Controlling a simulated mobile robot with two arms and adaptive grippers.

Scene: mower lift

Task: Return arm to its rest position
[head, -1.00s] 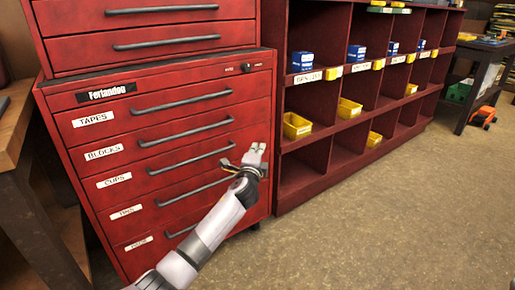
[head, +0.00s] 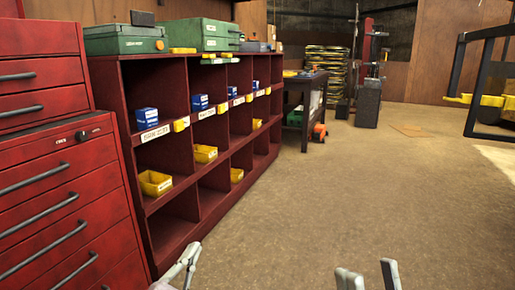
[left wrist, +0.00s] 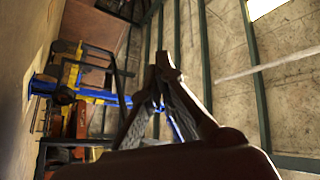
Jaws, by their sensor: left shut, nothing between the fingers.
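My left gripper (head: 186,264) shows at the bottom edge of the head view, left of centre, in front of the red shelf unit. In the left wrist view its dark fingers (left wrist: 165,68) meet at their tips, shut with nothing between them. My right gripper (head: 368,274) shows at the bottom edge of the head view, right of centre. Its two fingertips stand apart with bare floor between them. The rest of both arms is hidden below the head view.
A red drawer cabinet (head: 62,190) stands at the left beside the red shelf unit (head: 172,232), which holds blue boxes and yellow bins. A dark workbench (head: 297,112) stands beyond. A black-and-yellow lift frame (head: 480,98) is at the right. The floor (head: 320,200) between is clear.

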